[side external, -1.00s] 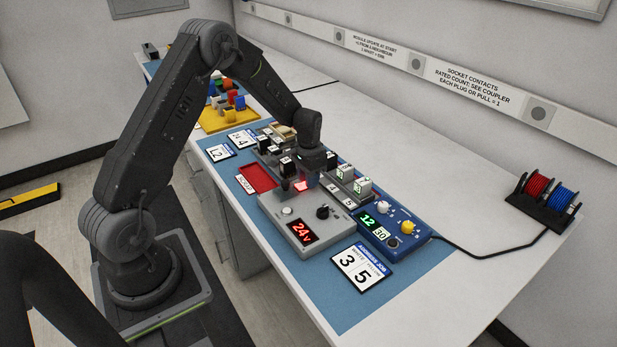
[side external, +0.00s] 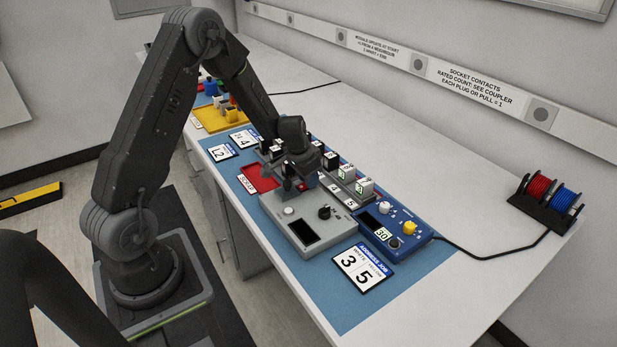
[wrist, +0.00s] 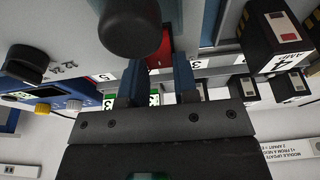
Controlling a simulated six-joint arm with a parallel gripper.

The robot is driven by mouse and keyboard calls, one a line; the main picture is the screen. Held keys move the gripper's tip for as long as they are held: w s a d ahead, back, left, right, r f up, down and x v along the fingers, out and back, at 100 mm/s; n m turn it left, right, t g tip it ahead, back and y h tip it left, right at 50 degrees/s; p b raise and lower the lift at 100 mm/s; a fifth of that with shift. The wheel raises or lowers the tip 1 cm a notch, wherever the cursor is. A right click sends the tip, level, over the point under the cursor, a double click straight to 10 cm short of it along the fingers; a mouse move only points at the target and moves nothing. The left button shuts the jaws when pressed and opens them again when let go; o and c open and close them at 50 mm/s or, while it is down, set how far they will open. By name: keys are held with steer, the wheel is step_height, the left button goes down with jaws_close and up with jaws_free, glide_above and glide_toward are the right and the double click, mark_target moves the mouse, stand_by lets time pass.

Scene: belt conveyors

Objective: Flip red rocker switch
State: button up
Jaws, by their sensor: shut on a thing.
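The grey power box (side external: 318,218) stands on the blue mat, with a white button, a black knob and a dark display (side external: 303,232). The red rocker switch (wrist: 162,42) shows in the wrist view at the ends of my fingers, partly covered by a dark rounded part in front. A small bit of red also shows at my fingertips in the side view. My gripper (wrist: 160,72) is shut on the red rocker switch, one blue-grey finger on each side. In the side view my gripper (side external: 302,181) is tilted over the box's back end, hiding most of the switch.
A blue unit (side external: 395,232) with white and yellow knobs stands to the right, its cable running over the table. Black and white modules (side external: 364,187) sit in a rail behind. A red tray (side external: 258,178) lies left. A number card (side external: 361,267) lies in front.

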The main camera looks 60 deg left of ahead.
steer(key=o, duration=0.9)
steer(key=v, duration=1.4)
